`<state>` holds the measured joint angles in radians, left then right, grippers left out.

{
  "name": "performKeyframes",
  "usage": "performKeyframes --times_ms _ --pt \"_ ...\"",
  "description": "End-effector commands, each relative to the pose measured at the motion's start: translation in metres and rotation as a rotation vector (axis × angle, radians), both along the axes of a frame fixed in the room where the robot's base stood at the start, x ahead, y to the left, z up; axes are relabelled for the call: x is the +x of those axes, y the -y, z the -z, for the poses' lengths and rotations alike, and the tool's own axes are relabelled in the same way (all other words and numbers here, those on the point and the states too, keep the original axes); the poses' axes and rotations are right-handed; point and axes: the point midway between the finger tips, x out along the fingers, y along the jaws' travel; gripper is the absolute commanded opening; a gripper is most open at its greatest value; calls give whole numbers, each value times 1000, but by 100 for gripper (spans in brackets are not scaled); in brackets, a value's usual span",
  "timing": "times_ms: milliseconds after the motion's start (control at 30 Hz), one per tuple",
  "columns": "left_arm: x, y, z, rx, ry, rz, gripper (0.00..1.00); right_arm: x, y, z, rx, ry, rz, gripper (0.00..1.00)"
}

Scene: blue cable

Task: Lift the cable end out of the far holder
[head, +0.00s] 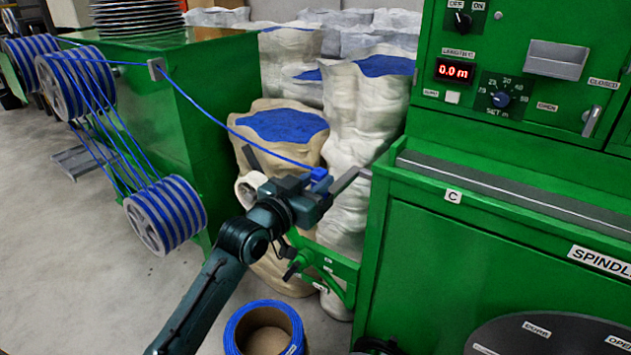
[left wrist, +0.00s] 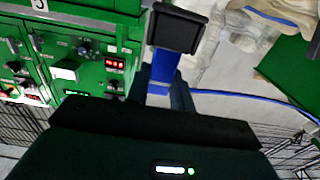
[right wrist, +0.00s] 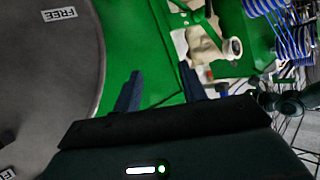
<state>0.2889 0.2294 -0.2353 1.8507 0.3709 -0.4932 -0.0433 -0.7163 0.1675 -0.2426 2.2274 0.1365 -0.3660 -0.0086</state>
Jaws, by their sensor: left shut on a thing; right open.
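The blue cable (head: 205,110) runs from a guide on the green stand down to my left gripper (head: 318,182). My left gripper is shut on the blue cable end (head: 318,173), in front of the pale sacks and left of the green machine. In the left wrist view the blue end (left wrist: 162,75) stands between the fingers, with a dark block (left wrist: 177,30) beyond it. The cable (left wrist: 240,96) leaves to the right there. I cannot tell which part is the far holder, or whether the end touches it. My right gripper (right wrist: 160,88) is open and empty near a grey disc (right wrist: 45,60).
The green machine (head: 410,240) with its control panel stands right. Blue-wound pulleys (head: 165,215) hang left, beside a green stand (head: 190,110). Sacks (head: 280,125) stand behind my left gripper. A blue-wound coil (head: 265,328) is below it, and a green bracket (head: 335,265) juts out close by.

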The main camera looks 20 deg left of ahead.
Motion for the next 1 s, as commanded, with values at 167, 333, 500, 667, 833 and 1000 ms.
performKeyframes --times_ms 167,333,500,667,833,1000 --pt "0 0 -2 0 -1 0 0 0 0 -3 0 0 0 42" --pt "0 0 -3 1 -2 0 0 0 0 -5 0 0 0 42" --pt "0 0 -5 1 -2 0 0 0 0 -7 0 0 0 42" --pt "0 0 -6 1 -2 0 0 0 0 -9 0 0 0 42" --pt "0 0 -7 1 -2 0 0 0 0 -10 0 0 0 42" --pt "0 0 -7 1 -2 0 0 0 0 -10 0 0 0 42"
